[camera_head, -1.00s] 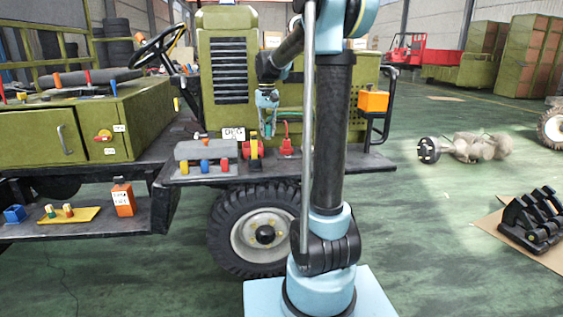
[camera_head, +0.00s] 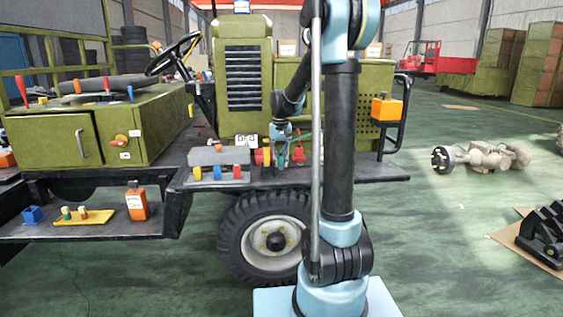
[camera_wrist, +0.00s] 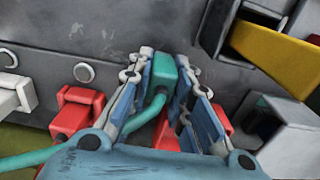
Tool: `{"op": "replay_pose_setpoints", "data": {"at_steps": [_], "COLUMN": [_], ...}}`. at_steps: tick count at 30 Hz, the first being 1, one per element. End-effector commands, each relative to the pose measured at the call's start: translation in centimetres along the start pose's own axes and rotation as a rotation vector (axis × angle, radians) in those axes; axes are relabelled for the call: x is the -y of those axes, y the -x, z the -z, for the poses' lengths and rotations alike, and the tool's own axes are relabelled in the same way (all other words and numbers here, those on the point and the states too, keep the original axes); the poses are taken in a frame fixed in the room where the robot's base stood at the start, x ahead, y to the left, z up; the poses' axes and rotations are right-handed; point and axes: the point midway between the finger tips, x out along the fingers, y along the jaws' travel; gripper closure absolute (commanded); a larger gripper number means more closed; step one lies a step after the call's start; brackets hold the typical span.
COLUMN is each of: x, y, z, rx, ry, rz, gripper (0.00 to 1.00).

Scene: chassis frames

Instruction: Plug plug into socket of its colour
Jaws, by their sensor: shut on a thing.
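My gripper (camera_wrist: 165,95) is shut on a teal-green plug (camera_wrist: 162,72), with a teal cable (camera_wrist: 140,118) trailing from it to the lower left. In the head view my gripper (camera_head: 283,158) is low over the dark shelf, beside a red piece (camera_head: 298,152). In the wrist view the plug is in front of a grey wall. Red pieces stand close by, one at the left (camera_wrist: 76,112) and others partly hidden behind the fingers. I cannot tell whether the plug touches a socket. A grey block (camera_head: 218,157) has yellow, blue and red pieces along its front.
In the wrist view a white piece (camera_wrist: 18,92) is at the left, a yellow piece (camera_wrist: 275,50) at the upper right and a grey box (camera_wrist: 292,135) at the lower right. An orange box (camera_head: 386,109) hangs at the shelf's right end.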

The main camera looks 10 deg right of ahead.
Motion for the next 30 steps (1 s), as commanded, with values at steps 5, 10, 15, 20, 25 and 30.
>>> {"op": "replay_pose_setpoints", "data": {"at_steps": [5,10,15,20,25,30], "x": [0.0,0.0,0.0,0.0,0.0,0.0], "y": [0.0,-0.2,-0.1,-0.1,0.4,2.5], "z": [0.0,0.0,0.0,0.0,0.0,0.0], "rx": [0.0,0.0,0.0,0.0,0.0,0.0], "ry": [0.0,0.0,0.0,0.0,0.0,0.001], "rz": [0.0,0.0,0.0,0.0,0.0,0.0], "gripper": [1.0,0.74,0.6,0.6,0.6,0.6]}}
